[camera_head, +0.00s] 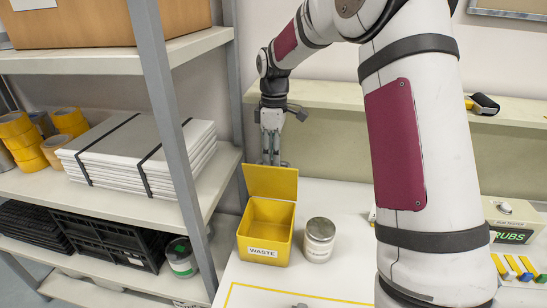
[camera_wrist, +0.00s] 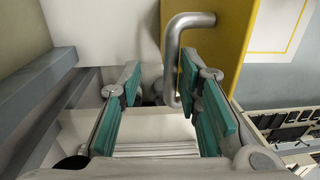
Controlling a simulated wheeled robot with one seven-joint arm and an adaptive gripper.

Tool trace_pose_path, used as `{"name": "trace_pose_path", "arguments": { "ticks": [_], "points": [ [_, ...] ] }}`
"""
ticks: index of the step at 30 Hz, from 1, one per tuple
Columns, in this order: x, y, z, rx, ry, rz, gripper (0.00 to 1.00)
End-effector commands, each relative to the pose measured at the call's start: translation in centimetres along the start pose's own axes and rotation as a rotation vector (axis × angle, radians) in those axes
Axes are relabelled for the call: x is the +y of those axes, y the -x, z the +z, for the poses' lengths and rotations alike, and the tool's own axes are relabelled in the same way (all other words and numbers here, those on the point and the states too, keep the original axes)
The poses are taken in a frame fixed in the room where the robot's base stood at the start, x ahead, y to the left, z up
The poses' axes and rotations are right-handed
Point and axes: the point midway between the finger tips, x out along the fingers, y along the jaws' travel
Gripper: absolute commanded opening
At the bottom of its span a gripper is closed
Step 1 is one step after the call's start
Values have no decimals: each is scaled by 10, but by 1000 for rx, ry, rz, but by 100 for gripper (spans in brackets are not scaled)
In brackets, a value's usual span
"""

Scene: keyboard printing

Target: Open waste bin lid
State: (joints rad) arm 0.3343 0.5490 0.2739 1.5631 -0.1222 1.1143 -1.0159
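The yellow waste bin (camera_head: 264,246), labelled WASTE, stands on the white table, and its inside is visible. Its lid (camera_head: 271,182) is raised, standing nearly upright at the back of the bin. My gripper (camera_head: 271,160) points down just behind the lid, which partly hides its fingertips. In the wrist view the yellow lid (camera_wrist: 228,40) fills the upper middle, with a bent grey metal handle (camera_wrist: 172,55) on it. My gripper (camera_wrist: 165,105) is open there, teal pads apart. The handle's lower end shows between the fingers; I cannot tell if it touches one.
A metal shelf post (camera_head: 170,110) and shelves with strapped white packs (camera_head: 140,155) and tape rolls stand close on the left. A back ledge (camera_head: 330,95) runs behind my gripper.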

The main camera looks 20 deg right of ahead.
Motion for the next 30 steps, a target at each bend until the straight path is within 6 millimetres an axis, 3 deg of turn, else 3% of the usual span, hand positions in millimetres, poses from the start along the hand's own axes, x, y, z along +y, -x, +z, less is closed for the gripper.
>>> {"name": "trace_pose_path", "arguments": {
  "ticks": [15,21,30],
  "points": [
    [1,95,0,1,0,3,31],
    [0,108,0,-1,1,-1,31],
    [0,109,0,-1,0,-1,31]
  ]
}}
